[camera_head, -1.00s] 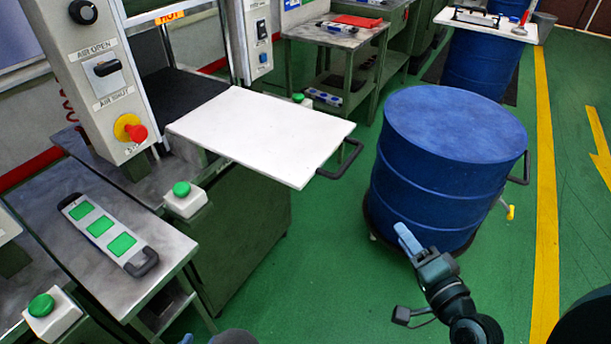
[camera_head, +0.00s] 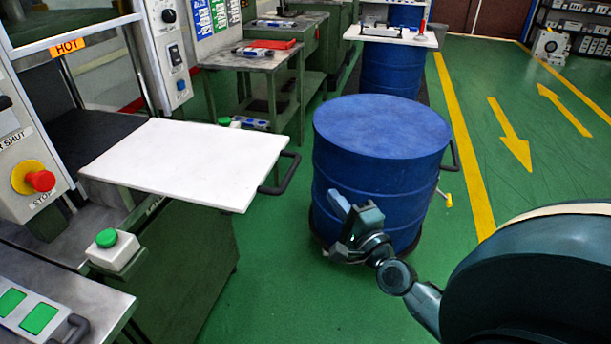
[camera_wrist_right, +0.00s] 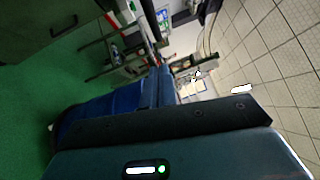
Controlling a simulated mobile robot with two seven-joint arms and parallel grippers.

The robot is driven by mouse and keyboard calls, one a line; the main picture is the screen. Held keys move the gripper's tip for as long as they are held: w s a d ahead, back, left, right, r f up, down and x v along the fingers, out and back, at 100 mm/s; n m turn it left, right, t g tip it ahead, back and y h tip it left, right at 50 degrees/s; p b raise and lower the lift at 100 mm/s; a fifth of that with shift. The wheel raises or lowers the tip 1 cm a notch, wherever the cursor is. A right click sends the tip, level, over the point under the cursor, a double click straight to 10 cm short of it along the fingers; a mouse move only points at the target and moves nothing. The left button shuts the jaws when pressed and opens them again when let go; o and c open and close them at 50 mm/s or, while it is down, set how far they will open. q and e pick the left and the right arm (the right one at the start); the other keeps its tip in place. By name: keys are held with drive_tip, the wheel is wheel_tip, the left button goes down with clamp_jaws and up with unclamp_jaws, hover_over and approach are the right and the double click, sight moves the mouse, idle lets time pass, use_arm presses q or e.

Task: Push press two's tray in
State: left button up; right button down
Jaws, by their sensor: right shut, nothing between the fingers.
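The white tray (camera_head: 190,160) sticks out of the press on the left in the head view, level, with its dark handle (camera_head: 281,175) at its right end. My right gripper (camera_head: 341,204) is shut and empty. In the head view it shows in front of the blue drum, to the right of and lower than the tray handle, apart from the tray. The right wrist view shows the blue drum (camera_wrist_right: 95,112) tilted but not the tray clearly. My left gripper is not in view.
The blue drum (camera_head: 382,130) stands on the floor right of the tray. A panel with a red stop button (camera_head: 40,181) and a box with a green button (camera_head: 108,238) are at the left. Green floor (camera_head: 285,300) is free between press and drum.

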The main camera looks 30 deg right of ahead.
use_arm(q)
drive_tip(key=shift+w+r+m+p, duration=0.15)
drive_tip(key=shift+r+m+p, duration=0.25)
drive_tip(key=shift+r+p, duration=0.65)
use_arm(e)
drive_tip(key=w+a+r, duration=0.1)
drive_tip(key=w+a, duration=0.1)
drive_tip(key=w, duration=0.6)
drive_tip(key=shift+w+r, duration=0.15)
drive_tip(key=shift+r, duration=0.05)
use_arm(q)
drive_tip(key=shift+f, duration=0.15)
use_arm(e)
drive_tip(key=shift+a, duration=0.1)
